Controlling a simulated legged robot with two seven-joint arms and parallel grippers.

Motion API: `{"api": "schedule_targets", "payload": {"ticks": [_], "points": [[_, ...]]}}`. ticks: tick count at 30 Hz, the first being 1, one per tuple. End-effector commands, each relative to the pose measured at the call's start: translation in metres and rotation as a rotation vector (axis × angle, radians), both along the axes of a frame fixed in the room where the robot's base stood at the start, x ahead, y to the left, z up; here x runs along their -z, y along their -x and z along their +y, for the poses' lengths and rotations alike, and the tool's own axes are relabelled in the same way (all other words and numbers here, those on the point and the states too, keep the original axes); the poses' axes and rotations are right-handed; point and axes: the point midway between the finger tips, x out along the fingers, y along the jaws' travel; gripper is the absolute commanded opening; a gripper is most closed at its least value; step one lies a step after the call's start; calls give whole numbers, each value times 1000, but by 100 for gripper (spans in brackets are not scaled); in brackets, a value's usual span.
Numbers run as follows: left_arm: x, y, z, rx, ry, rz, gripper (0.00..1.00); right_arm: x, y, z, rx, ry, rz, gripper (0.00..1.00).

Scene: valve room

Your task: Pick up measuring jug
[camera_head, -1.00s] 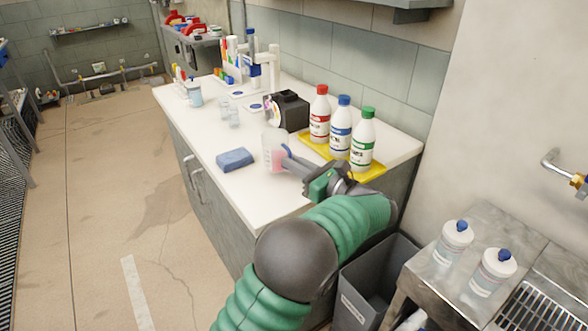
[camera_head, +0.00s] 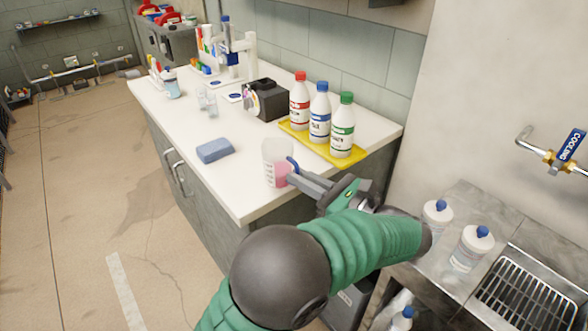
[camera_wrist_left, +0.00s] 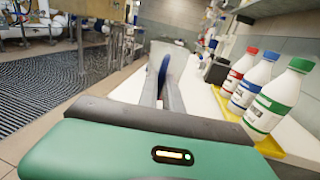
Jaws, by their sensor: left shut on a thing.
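The measuring jug (camera_head: 276,152) is translucent, with pink liquid at the bottom and a blue handle. It appears upright in front of the white counter's near right part; whether its base touches the counter is unclear. My left gripper (camera_head: 292,174) comes from the right and is shut on the jug's handle. In the left wrist view, the blue handle (camera_wrist_left: 163,76) shows between the fingers (camera_wrist_left: 161,92). My right gripper is not in view.
Red-, blue- and green-capped bottles (camera_head: 342,128) stand on a yellow tray (camera_head: 298,136) behind the jug. A blue sponge (camera_head: 215,150) lies left of it. A black box (camera_head: 268,101) stands farther back. White bottles (camera_head: 470,248) stand by the sink (camera_head: 525,300) at right.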

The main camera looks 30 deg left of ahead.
Motion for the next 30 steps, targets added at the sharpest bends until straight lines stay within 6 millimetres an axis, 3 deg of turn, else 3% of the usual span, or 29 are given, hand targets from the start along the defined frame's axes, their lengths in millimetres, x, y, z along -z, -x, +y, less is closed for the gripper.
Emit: {"api": "schedule_targets", "payload": {"ticks": [10,30], "points": [[-3,11,-17,0,-1,-1,0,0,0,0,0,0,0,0],[-3,12,-19,0,-1,-1,0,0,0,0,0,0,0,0]]}}
